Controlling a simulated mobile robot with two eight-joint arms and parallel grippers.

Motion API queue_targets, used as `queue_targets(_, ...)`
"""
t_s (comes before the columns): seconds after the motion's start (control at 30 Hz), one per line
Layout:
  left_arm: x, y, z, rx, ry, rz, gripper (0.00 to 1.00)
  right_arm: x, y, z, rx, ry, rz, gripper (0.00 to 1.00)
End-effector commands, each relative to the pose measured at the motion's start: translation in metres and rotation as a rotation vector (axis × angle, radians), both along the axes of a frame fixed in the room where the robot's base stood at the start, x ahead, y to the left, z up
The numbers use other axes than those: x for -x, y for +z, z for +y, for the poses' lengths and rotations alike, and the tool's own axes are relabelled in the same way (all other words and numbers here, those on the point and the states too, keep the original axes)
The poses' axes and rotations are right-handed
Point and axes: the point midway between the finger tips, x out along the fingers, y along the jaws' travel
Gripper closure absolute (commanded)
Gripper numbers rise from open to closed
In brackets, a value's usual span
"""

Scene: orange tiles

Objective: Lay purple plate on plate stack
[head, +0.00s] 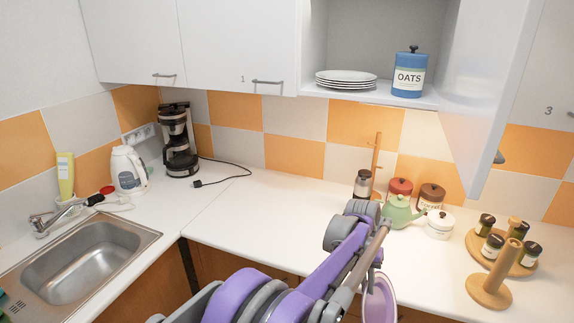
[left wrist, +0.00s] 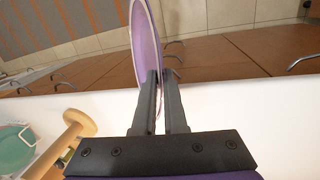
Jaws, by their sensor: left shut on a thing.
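The purple plate (head: 379,298) shows at the lower middle of the head view, tilted steeply on edge beside my left arm, just in front of the counter's front edge. In the left wrist view the purple plate (left wrist: 147,38) stands on edge between the fingers of my left gripper (left wrist: 161,76), which is shut on its rim. In the head view my arm hides the gripper's fingers. The plate stack (head: 346,78) is several white plates lying flat on the open shelf of the upper cabinet. My right gripper is in neither view.
The blue oats canister (head: 410,73) stands right of the stack on the shelf. An open cabinet door (head: 499,95) hangs at the right. Below are a wooden post (head: 376,150), a green teapot (head: 402,212), jars and a spice rack (head: 503,262). The counter's middle is clear.

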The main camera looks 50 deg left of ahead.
Motion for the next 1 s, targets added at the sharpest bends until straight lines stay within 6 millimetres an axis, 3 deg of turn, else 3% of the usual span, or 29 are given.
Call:
queue_targets(0.03,0.003,0.016,0.020,0.027,0.057,-0.009,1.00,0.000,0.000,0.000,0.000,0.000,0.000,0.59)
queue_targets(0.2,0.017,0.071,0.078,0.133,0.240,-0.059,1.00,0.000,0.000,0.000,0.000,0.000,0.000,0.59)
queue_targets(0.5,0.067,0.177,0.165,0.312,0.549,-0.203,1.00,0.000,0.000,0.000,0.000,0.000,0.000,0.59)
queue_targets(0.8,0.140,0.289,0.224,0.455,0.834,-0.403,1.00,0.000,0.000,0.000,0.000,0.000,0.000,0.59)
queue_targets(1.0,0.193,0.360,0.243,0.517,1.000,-0.553,1.00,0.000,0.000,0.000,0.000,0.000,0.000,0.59)
